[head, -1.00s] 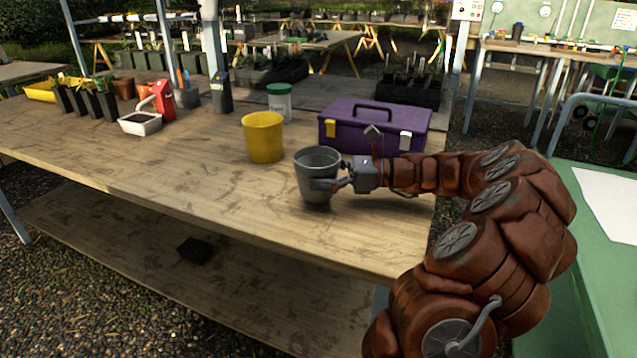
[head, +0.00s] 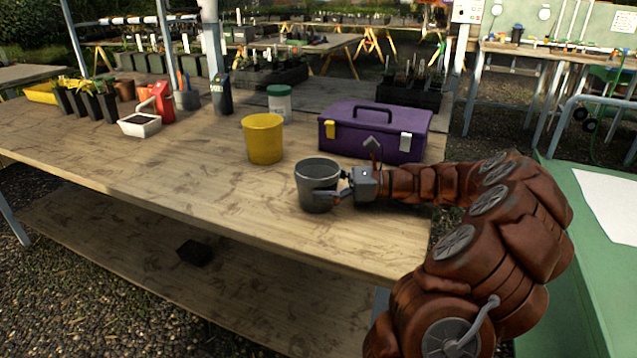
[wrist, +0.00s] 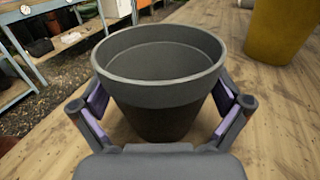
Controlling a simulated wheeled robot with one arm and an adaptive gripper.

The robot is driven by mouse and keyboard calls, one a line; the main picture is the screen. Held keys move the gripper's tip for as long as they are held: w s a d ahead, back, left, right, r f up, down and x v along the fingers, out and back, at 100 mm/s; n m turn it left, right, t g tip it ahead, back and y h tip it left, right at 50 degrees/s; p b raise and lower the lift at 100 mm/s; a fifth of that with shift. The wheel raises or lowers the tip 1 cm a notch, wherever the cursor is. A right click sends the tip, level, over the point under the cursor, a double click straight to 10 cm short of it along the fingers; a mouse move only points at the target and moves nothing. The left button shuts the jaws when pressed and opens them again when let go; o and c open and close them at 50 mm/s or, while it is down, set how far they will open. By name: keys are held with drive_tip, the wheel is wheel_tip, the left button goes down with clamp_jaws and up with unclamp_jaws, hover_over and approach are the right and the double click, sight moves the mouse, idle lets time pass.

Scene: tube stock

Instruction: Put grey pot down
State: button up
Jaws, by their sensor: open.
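The grey pot (head: 317,188) stands upright on the wooden table (head: 180,185), near its front right part. In the wrist view the grey pot (wrist: 160,85) fills the middle, its base on the wood. My gripper (head: 338,190) reaches it from the right. In the wrist view the fingers of my gripper (wrist: 163,105) lie one on each side of the pot, open around it. Whether the pads touch its wall is hard to tell. The pot's far side is hidden in the wrist view.
A yellow pot (head: 263,140) stands behind and left of the grey pot. A purple toolbox (head: 375,133) is behind my gripper, with a green-lidded white jar (head: 280,104) to its left. The table's front left part is clear.

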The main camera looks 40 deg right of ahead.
drive_tip(key=shift+r, duration=0.15)
drive_tip(key=p+v, duration=0.2)
drive_tip(key=v, duration=0.9)
drive_tip(key=shift+s+d, duration=0.1)
drive_tip(key=shift+d, duration=0.1)
drive_tip(key=shift+s+d, duration=0.2)
drive_tip(key=shift+d, duration=0.05)
